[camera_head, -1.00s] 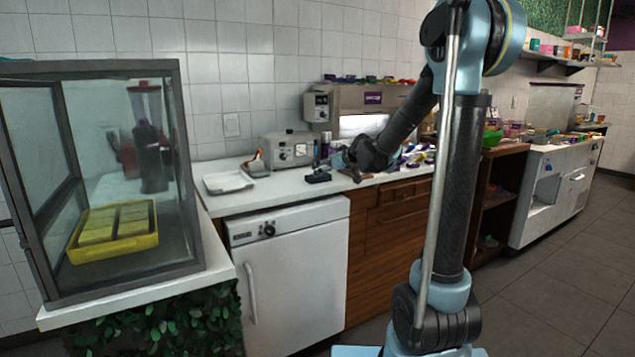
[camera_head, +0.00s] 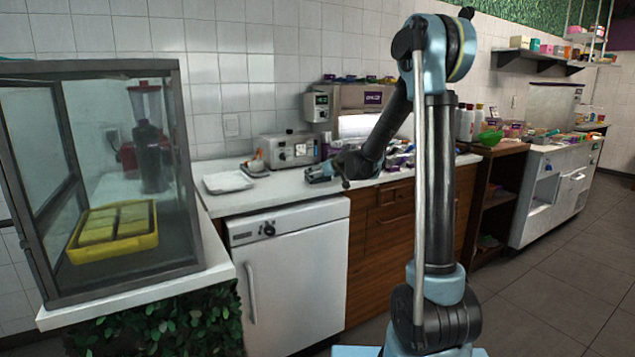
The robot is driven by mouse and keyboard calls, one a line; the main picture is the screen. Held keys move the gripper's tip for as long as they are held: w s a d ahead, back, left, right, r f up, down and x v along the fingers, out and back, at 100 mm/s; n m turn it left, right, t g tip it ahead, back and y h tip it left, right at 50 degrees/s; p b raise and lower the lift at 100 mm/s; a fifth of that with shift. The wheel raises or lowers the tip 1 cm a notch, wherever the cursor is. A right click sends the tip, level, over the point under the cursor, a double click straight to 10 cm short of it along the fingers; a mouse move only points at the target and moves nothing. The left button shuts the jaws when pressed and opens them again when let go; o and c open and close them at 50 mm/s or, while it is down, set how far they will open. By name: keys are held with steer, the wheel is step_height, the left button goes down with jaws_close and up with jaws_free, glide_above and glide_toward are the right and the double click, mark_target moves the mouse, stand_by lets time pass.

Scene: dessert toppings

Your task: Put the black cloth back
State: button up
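I cannot make out the black cloth for certain. The dark patch that lay on the counter left of the gripper a second ago is now covered by or merged with the gripper.
A white tray (camera_head: 228,182) and a grey appliance (camera_head: 290,150) stand on the counter (camera_head: 277,193). A lit machine (camera_head: 362,100) and several small items crowd the counter behind my arm. A glass case (camera_head: 120,65) with a yellow tray (camera_head: 148,241) stands at left.

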steer(key=shift+w+a+f, duration=0.25)
steer(key=shift+w+f, duration=0.05)
steer(key=shift+w, duration=0.05)
steer(key=c, duration=1)
steer(key=shift+c, duration=0.2)
steer(key=shift+r, duration=0.15)
